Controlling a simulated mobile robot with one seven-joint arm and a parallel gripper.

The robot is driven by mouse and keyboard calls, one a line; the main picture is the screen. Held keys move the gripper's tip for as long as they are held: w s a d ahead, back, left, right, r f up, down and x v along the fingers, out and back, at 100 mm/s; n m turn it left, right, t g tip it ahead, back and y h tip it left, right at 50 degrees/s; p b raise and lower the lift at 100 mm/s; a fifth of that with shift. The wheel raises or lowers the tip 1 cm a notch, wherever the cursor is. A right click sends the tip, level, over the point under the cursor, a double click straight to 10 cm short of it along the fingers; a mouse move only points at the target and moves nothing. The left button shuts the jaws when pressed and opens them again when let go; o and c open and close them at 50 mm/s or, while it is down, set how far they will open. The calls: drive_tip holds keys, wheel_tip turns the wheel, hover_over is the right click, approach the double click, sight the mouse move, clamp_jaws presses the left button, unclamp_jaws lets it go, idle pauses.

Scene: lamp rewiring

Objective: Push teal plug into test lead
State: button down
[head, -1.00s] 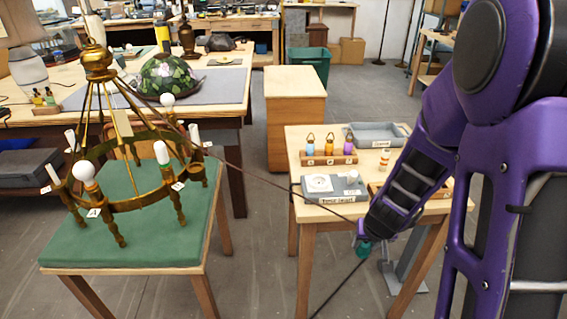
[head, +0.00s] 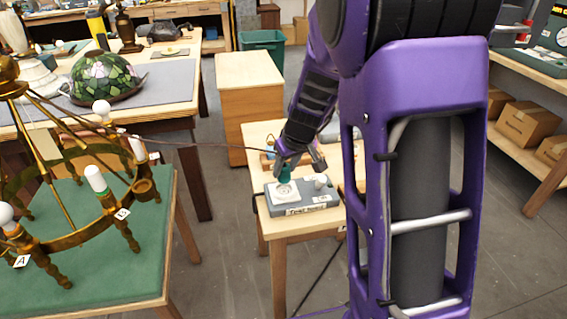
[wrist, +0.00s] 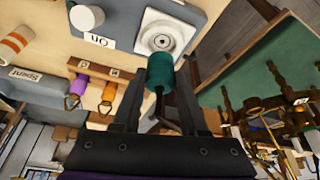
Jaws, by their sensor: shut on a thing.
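My gripper (wrist: 158,85) is shut on the teal plug (wrist: 159,72), which also shows in the head view (head: 285,173). A grey box (head: 328,196) with a front label stands on the small wooden table and carries a round white socket (head: 284,190). The plug is just above this socket in the head view. In the wrist view its far end lies close to the socket's near edge (wrist: 165,38). I cannot tell whether they touch. The label is too small to read surely. A thin dark cord (head: 215,147) runs from the chandelier toward my gripper.
A white knob (wrist: 86,17) stands beside the socket on the box. A brass chandelier (head: 45,262) stands on a green-topped table at left. A rack with orange and purple pieces (wrist: 108,92) and a striped cylinder (wrist: 14,45) lie near the box.

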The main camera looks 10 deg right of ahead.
sight(287, 177)
drive_tip(key=shift+s+f+b, duration=0.1)
drive_tip(key=shift+f+b, duration=0.65)
drive_tip(key=shift+f, duration=0.4)
drive_tip(key=shift+f+b, duration=0.85)
drive_tip(key=shift+b, duration=0.05)
drive_tip(key=shift+f+b, duration=0.1)
drive_tip(key=shift+b, duration=0.35)
drive_tip(key=shift+c, duration=1.8)
unclamp_jaws()
